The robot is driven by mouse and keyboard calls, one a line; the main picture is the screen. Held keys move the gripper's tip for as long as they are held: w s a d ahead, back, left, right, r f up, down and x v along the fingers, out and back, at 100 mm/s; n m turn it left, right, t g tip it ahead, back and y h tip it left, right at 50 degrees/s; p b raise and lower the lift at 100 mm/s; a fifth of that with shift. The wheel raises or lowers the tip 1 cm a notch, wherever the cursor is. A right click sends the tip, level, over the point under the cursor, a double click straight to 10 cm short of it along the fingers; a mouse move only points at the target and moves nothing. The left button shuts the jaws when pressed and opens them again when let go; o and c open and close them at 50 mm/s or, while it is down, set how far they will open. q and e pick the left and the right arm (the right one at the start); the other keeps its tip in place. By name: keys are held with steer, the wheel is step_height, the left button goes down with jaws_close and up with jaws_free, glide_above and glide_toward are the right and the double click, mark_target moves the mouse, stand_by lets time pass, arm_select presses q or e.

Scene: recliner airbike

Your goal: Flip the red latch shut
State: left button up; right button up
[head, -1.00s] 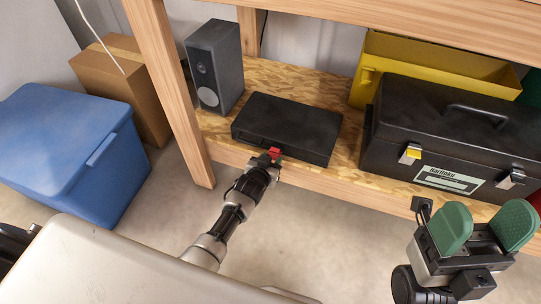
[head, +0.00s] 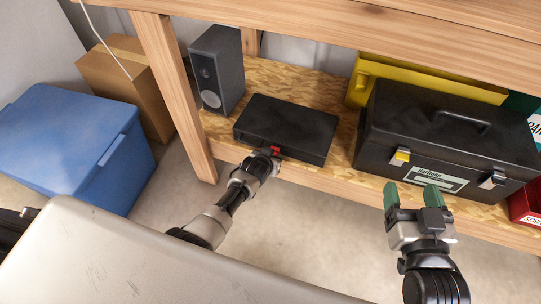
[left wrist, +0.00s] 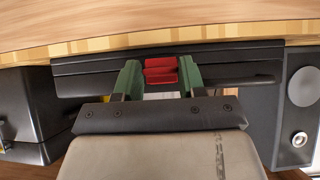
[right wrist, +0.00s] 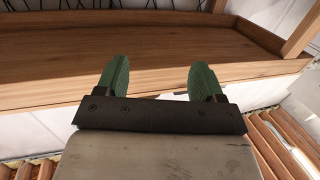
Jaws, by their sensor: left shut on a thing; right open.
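The red latch (head: 276,150) is on the front edge of a flat black case (head: 287,128), which lies on the wooden shelf. In the left wrist view the latch (left wrist: 161,70) sits between the green fingers of my left gripper (left wrist: 160,78). My left gripper (head: 268,153) is shut on the latch at the front of the case and partly covers it in the head view. I cannot tell the latch's exact angle. My right gripper (head: 412,193) is open and empty, in front of the shelf below the black toolbox.
A black toolbox (head: 440,135) and a yellow box (head: 362,68) stand right of the case, with a grey speaker (head: 217,70) to its left. A wooden post (head: 178,95) and the upper board (head: 330,25) frame the shelf. A blue bin (head: 60,150) stands left.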

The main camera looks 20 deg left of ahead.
arm_select(q)
steer(key=shift+w+r+g+p, duration=0.25)
steer(key=shift+r+g+p, duration=0.2)
steer(key=shift+g+p, duration=0.75)
arm_select(e)
steer(key=s+d+f+g+h, duration=0.2)
steer(key=s+d+f+g, duration=0.1)
steer(key=s+f+g, duration=0.3)
steer(key=shift+f+m+g+h, duration=0.3)
steer(key=shift+f+g, duration=0.75)
steer(key=shift+g, duration=0.25)
arm_select(q)
steer(key=o, duration=0.9)
steer(key=shift+r, duration=0.1)
arm_select(e)
steer(key=shift+s+d, duration=0.1)
steer(key=shift+s, duration=0.05)
